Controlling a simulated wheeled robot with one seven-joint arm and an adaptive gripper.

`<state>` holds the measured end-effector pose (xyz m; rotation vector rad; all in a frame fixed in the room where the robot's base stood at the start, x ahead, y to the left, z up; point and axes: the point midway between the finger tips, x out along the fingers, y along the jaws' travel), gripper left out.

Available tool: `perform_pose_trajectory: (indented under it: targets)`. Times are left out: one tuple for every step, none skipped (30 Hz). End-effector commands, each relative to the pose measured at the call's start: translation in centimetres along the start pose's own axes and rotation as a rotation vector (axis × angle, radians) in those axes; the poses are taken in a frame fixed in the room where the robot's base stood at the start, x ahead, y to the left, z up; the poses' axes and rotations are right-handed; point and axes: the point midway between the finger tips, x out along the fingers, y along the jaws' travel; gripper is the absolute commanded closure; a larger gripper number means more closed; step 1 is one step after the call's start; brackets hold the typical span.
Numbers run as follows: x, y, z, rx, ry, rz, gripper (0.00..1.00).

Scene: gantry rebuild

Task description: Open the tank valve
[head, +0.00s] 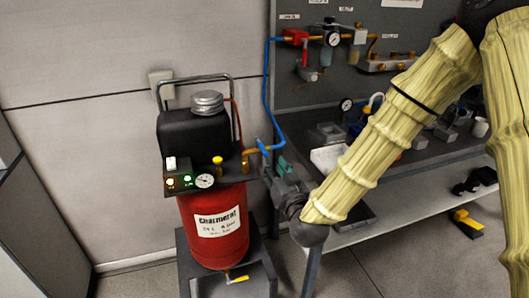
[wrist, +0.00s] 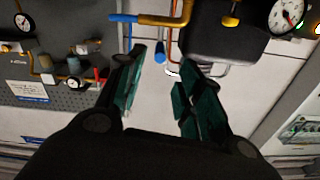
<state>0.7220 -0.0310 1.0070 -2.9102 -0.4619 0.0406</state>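The red tank (head: 215,228) stands upright on a dark stand. A brass outlet pipe (head: 247,158) leaves its upper right side, with a blue lever (head: 262,147) at the joint to the blue hose. In the wrist view the brass pipe (wrist: 165,20) runs along the top, and the blue lever (wrist: 160,51) points down towards the gap between my fingers. My gripper (head: 281,165) is beside the outlet, just right of the lever. Its teal fingers are apart and empty in the wrist view (wrist: 158,80). I cannot tell the exact gap to the lever.
A black motor block (head: 192,132), a gauge (head: 204,181) and a yellow knob (head: 217,160) top the tank. A yellow-handled drain cock (head: 237,279) is at its bottom. The blue hose (head: 267,85) rises to the pegboard fittings. A cluttered workbench (head: 420,163) stands right, behind my arm.

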Motion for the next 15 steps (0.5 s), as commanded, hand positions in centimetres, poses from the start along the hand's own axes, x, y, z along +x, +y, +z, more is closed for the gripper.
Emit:
perform_pose_trajectory:
  targets:
    - [0.8, 0.0, -0.2, 0.0, 0.001, 0.0, 0.64]
    - [1.2, 0.0, -0.2, 0.0, 0.001, 0.0, 0.64]
    - [1.9, 0.0, -0.2, 0.0, 0.001, 0.001, 0.64]
    - [2.4, 0.0, -0.2, 0.0, 0.001, 0.0, 0.64]
    - [2.9, 0.0, -0.2, 0.0, -0.001, 0.001, 0.64]
    - [3.6, 0.0, -0.2, 0.0, 0.0, 0.001, 0.64]
    - [4.1, 0.0, -0.1, 0.0, 0.0, 0.001, 0.64]
    - [4.6, 0.0, -0.2, 0.0, 0.0, 0.001, 0.64]
    - [5.2, 0.0, -0.1, 0.0, -0.001, 0.001, 0.64]
    - [5.7, 0.0, -0.1, 0.0, -0.001, 0.001, 0.64]
    - [6.1, 0.1, -0.1, 0.0, 0.0, 0.002, 0.64]
    - [6.6, 0.1, -0.1, 0.0, -0.002, 0.002, 0.64]
    - [7.0, 0.1, -0.1, 0.0, -0.002, 0.001, 0.64]
    - [7.3, 0.0, 0.0, 0.0, -0.002, 0.001, 0.64]
    - [7.8, 0.0, 0.0, 0.0, -0.002, 0.001, 0.64]
